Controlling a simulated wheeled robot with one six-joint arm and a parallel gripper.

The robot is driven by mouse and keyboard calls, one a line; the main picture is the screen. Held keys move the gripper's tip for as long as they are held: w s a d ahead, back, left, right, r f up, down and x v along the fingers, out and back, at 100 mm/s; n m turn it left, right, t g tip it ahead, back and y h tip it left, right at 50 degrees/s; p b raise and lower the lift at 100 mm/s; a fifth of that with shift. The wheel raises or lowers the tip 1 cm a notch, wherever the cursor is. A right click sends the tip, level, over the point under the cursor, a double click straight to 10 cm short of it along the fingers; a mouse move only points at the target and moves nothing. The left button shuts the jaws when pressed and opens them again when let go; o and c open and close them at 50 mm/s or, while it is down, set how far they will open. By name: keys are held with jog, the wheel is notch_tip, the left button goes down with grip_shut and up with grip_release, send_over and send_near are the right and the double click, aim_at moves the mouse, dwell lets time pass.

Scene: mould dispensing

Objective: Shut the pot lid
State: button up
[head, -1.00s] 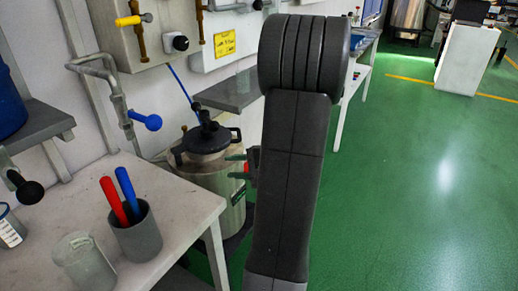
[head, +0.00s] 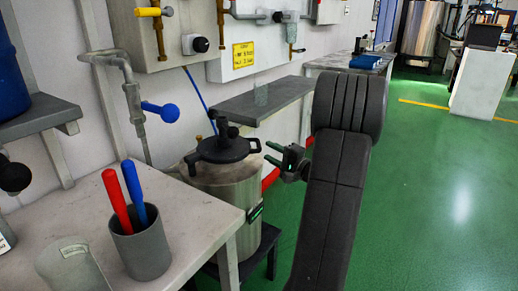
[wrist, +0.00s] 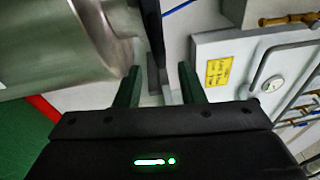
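The pot (head: 222,185) is a steel cylinder on a dark low stand, right of the white table. Its black lid (head: 222,149) rests on top and looks roughly level; whether it is locked I cannot tell. The lid has a dark knob and side handles. My gripper (head: 270,153) is right of the lid, its green fingers apart and pointing at the right side handle (head: 253,146). In the wrist view the fingers (wrist: 158,84) are open with nothing clearly between them. The pot's steel wall (wrist: 55,45) fills the upper left there, and a dark strip lies beyond the gap.
The white table (head: 200,217) holds a grey cup (head: 143,243) with red and blue sticks and a clear beaker (head: 72,268). A grey shelf (head: 265,100) is behind the pot. A blue-handled pipe valve (head: 160,110) is on the wall. Green floor is open at right.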

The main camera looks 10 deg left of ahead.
aim_at(258, 143)
jog(key=x, duration=0.6)
jog(key=shift+w+a+b, duration=0.1)
jog(key=shift+a+b, duration=0.05)
jog(key=shift+b, duration=0.15)
jog(key=shift+c, duration=0.3)
grip_shut()
